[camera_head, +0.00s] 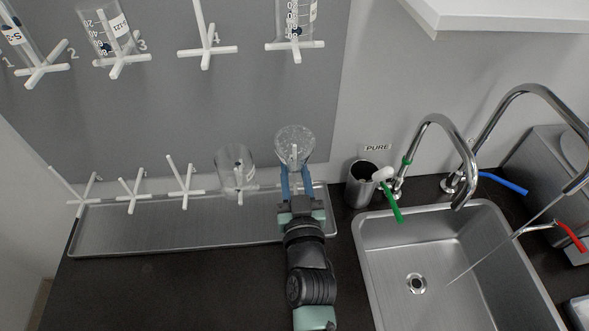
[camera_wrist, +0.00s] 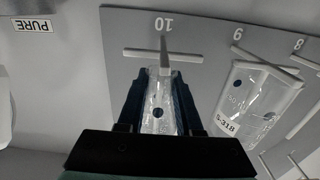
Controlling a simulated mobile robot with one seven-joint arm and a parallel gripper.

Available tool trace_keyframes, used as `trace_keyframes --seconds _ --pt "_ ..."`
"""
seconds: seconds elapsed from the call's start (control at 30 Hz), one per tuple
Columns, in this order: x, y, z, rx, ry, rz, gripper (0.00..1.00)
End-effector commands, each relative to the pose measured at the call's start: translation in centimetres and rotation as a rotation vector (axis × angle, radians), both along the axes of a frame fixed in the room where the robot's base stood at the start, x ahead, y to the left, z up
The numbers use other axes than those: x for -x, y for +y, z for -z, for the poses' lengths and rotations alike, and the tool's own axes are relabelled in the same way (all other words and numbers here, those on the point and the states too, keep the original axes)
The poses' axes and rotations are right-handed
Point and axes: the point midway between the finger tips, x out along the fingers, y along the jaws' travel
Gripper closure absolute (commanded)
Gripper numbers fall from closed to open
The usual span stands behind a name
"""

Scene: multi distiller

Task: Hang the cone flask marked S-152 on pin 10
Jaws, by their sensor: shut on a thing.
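A clear cone flask (camera_head: 294,137) is held upside down between the blue fingers of my gripper (camera_head: 295,183) at the right end of the lower pin row. The flask also shows in the wrist view (camera_wrist: 158,112) between the dark blue fingers (camera_wrist: 157,98); no label on it is readable. Pin 10 (camera_wrist: 164,54), white with a crossbar under the number 10, lines up with the flask in the wrist view. Its rod overlaps the flask there; I cannot tell whether the flask rests on it.
Bare pins (camera_head: 186,178) stand further left, with more glassware above. A metal tray (camera_head: 160,240) lies below. A steel cup (camera_head: 361,186), taps (camera_head: 437,120) and sink (camera_head: 440,260) are on the right.

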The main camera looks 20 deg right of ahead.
Motion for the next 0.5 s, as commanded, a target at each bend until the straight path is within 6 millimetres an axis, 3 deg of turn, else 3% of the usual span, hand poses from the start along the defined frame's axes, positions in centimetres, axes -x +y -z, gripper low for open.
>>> trace_keyframes --seconds 0.43,0.47,0.5 --pt "-0.01 0.00 0.78 -0.001 -0.001 0.000 1.00" --pt "-0.01 0.00 0.78 -0.001 -0.001 0.000 0.60" --pt "-0.01 0.00 0.78 -0.001 -0.001 0.000 0.53"
